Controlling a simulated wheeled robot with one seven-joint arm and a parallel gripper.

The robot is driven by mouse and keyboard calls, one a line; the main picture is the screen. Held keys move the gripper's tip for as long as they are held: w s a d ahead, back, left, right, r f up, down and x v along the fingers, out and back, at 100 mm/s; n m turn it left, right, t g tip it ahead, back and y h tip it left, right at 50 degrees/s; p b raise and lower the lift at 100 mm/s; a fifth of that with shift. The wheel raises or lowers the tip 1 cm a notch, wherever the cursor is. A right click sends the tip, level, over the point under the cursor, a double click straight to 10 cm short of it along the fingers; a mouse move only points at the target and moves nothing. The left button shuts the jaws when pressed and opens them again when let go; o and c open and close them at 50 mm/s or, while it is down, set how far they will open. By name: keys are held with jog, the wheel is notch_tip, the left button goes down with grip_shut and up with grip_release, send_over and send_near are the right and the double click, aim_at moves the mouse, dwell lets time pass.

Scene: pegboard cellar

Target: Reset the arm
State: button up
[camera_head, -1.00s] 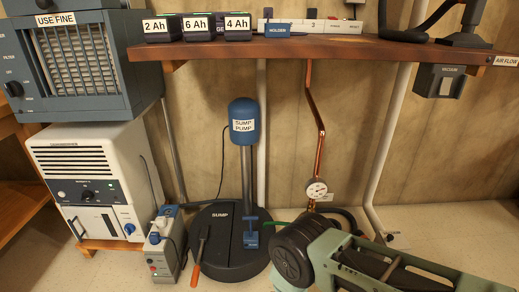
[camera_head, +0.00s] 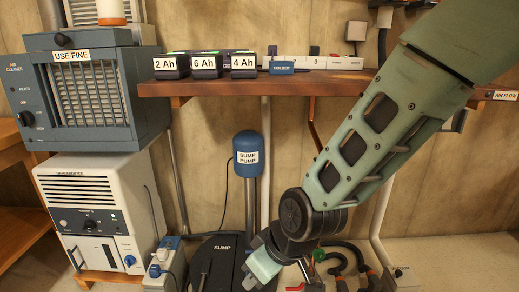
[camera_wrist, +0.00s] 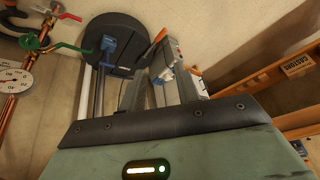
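My green arm comes down from the upper right of the head view to a round black joint. Below it, my gripper (camera_head: 262,266) hangs low in front of the dark sump lid (camera_head: 215,258), near the bottom edge. Its fingertips are not clear there, so I cannot tell whether it is open or shut. In the wrist view, the green housing with a lit indicator fills the bottom. Beyond its black edge are the sump lid (camera_wrist: 108,45) and a grey-blue unit. I make out no held thing.
A wooden shelf (camera_head: 270,88) with labelled batteries crosses behind my arm. The blue sump pump (camera_head: 247,155) stands at centre. An air cleaner (camera_head: 95,95) sits on a white dehumidifier (camera_head: 92,205) at left. A gauge (camera_wrist: 14,80) and copper pipes show in the wrist view.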

jog(key=s+d+r+m+g+h, duration=0.1)
jog(key=s+d+r+h, duration=0.1)
jog(key=s+d+r, duration=0.4)
jog(key=s+d+r+m+g+h, duration=0.1)
jog(key=s+d+r+g+h, duration=0.15)
jog(key=s+d, duration=0.65)
notch_tip(320, 180, up, 38)
jog(key=p, duration=3.8)
jog(key=shift+s+a+t+y, duration=0.3)
jog(key=shift+a+t+y, duration=0.1)
jog(key=shift+t+y, duration=0.05)
jog(key=shift+r, duration=0.1)
